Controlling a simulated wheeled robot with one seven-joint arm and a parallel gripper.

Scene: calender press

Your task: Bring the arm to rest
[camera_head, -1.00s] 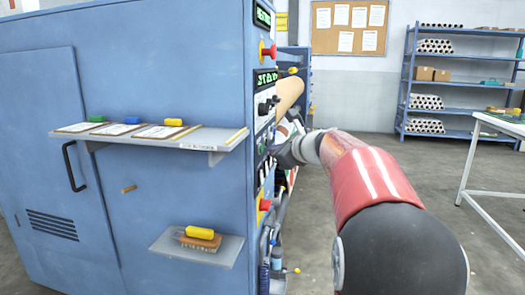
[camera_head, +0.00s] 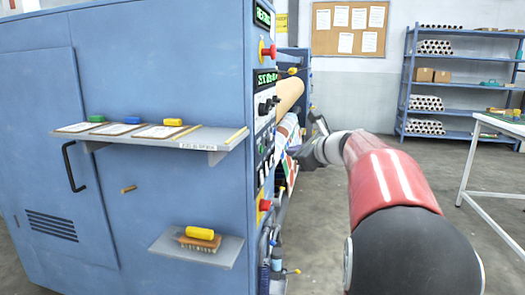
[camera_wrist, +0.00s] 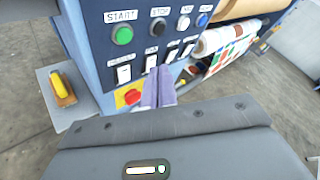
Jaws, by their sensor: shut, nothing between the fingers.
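My gripper (camera_wrist: 158,88) is shut and empty in the wrist view, its fingertips together in front of the press's control panel (camera_wrist: 140,50). The panel carries a green START button (camera_wrist: 122,36), a dark STOP button (camera_wrist: 158,26), a row of white switches and a red button on yellow (camera_wrist: 131,96). In the head view my red and black arm reaches in from the lower right. My gripper (camera_head: 296,154) is beside the blue press (camera_head: 180,90), mostly hidden behind my wrist. I cannot tell the exact gap between the fingertips and the panel.
A white table (camera_head: 490,120) and a blue rack (camera_head: 408,75) stand at the right. The floor between is clear.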

